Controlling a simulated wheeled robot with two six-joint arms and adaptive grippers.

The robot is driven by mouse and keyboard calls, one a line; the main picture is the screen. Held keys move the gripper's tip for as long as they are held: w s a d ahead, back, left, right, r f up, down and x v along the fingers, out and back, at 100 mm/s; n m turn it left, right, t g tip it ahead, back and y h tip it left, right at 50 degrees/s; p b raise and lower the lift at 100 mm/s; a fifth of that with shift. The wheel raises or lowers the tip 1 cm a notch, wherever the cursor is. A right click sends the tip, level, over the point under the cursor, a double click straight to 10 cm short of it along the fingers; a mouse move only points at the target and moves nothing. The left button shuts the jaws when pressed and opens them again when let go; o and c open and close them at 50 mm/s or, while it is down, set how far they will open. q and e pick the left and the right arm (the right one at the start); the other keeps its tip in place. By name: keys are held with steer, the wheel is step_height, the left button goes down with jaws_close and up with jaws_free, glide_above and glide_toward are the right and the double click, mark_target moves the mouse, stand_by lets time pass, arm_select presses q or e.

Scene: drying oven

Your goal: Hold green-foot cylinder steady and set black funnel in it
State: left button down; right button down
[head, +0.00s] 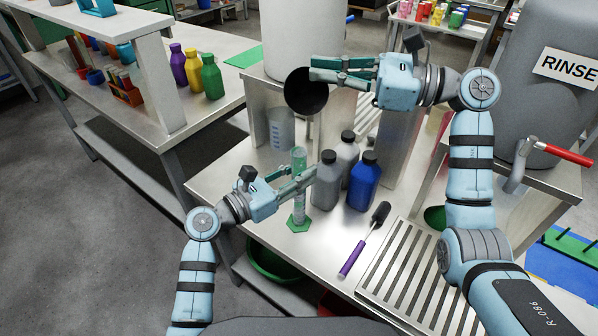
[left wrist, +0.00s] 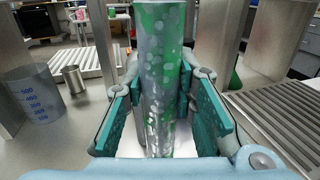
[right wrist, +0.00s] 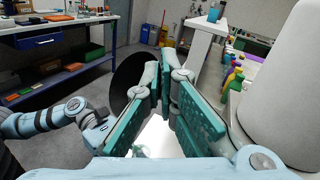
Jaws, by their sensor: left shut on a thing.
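The clear cylinder (head: 299,188) with a green hexagonal foot (head: 298,223) stands upright on the metal bench. My left gripper (head: 299,182) is shut around its tube at mid height. In the left wrist view the tube (left wrist: 161,85) stands between the finger pads. The black funnel (head: 305,95) is in the air above and behind the cylinder, its wide dark mouth towards the head camera. My right gripper (head: 318,70) is shut on the funnel near its rim. In the right wrist view the funnel (right wrist: 128,75) is partly hidden behind the fingers.
Grey bottles (head: 326,182) and a blue bottle (head: 363,183) stand close right of the cylinder. A beaker (head: 281,128) is behind it. A purple-handled brush (head: 365,240) lies in front, beside a slatted drain rack (head: 408,270). A white tank (head: 300,35) stands behind the funnel.

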steer(key=r, duration=0.1)
steer(key=a+r+m+h, duration=0.1)
steer(key=r+m+h, duration=0.1)
steer(key=r, duration=0.1)
steer(key=shift+s+a+r+g, duration=0.1)
steer(key=shift+s+a+g, duration=0.05)
steer(key=shift+a+g, duration=0.2)
steer(key=shift+w+a+r+m+h, duration=0.15)
steer(key=shift+a+m+h, duration=0.15)
steer(key=shift+m, duration=0.15)
steer(key=shift+w+a+r+m+h, duration=0.1)
steer(key=shift+a+m+h, duration=0.15)
steer(key=shift+m, duration=0.2)
step_height(320, 180, down, 6)
steer(key=w+d+m+t+h, duration=0.2)
steer(key=m+h, duration=0.2)
steer(key=m, duration=0.5)
steer(key=shift+w+r, duration=0.2)
steer(key=shift+r, duration=0.05)
steer(key=shift+d+t, duration=0.15)
steer(key=shift+t, duration=0.1)
steer(key=shift+f, duration=2.25)
